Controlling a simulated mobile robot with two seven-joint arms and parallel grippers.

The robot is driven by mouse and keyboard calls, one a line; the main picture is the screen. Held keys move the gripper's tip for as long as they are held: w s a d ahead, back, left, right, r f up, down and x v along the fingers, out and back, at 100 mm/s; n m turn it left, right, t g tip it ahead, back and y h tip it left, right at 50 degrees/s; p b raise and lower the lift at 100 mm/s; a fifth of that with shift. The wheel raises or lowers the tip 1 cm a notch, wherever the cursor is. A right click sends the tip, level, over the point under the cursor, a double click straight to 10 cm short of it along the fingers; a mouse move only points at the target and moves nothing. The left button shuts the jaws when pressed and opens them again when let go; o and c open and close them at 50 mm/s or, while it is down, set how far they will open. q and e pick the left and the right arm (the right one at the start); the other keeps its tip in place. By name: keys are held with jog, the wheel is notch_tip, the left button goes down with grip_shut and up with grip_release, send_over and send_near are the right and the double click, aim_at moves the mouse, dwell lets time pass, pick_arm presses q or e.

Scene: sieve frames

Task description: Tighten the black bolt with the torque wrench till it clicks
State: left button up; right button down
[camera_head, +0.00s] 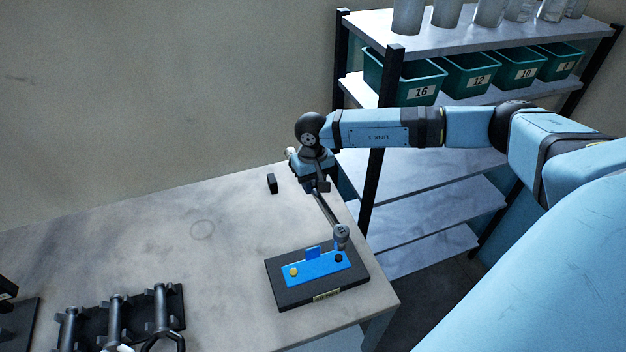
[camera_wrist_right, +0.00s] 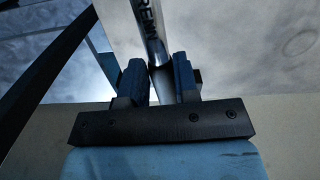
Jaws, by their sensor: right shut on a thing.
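My right gripper (camera_head: 317,186) is shut on the torque wrench (camera_head: 327,211). The right wrist view shows the bright wrench shaft (camera_wrist_right: 149,32) between the two blue finger pads (camera_wrist_right: 160,82). The wrench slants down toward the front, and its round head (camera_head: 341,234) is right by the black bolt (camera_head: 339,258). The bolt shows just below the head; I cannot tell whether they touch. The bolt is at the right end of a blue plate (camera_head: 316,268) on a dark block (camera_head: 325,293). A yellow bolt (camera_head: 293,272) is at the plate's left end. My left gripper is not in view.
A dark rack (camera_head: 177,300) with several metal tools is at the table's lower left. A small black block (camera_head: 272,183) stands near the back edge. A shelf unit (camera_head: 395,54) with green bins (camera_head: 470,76) stands behind on the right. The middle of the table (camera_head: 215,265) is clear.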

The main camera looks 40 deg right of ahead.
notch_tip(320, 180, down, 5)
jog(key=b, duration=0.2)
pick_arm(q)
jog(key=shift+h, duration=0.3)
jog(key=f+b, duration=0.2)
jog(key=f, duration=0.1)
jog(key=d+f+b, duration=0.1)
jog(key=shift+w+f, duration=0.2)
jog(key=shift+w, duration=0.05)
pick_arm(e)
jog(key=s+a+n, duration=0.1)
jog(key=a+n, duration=0.7)
jog(key=a, duration=0.2)
jog(key=shift+s+a+r, duration=0.2)
jog(key=shift+r, duration=0.05)
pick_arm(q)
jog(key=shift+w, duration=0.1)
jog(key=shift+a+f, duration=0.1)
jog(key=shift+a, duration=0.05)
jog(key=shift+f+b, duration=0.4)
pick_arm(e)
jog(key=shift+f, duration=0.1)
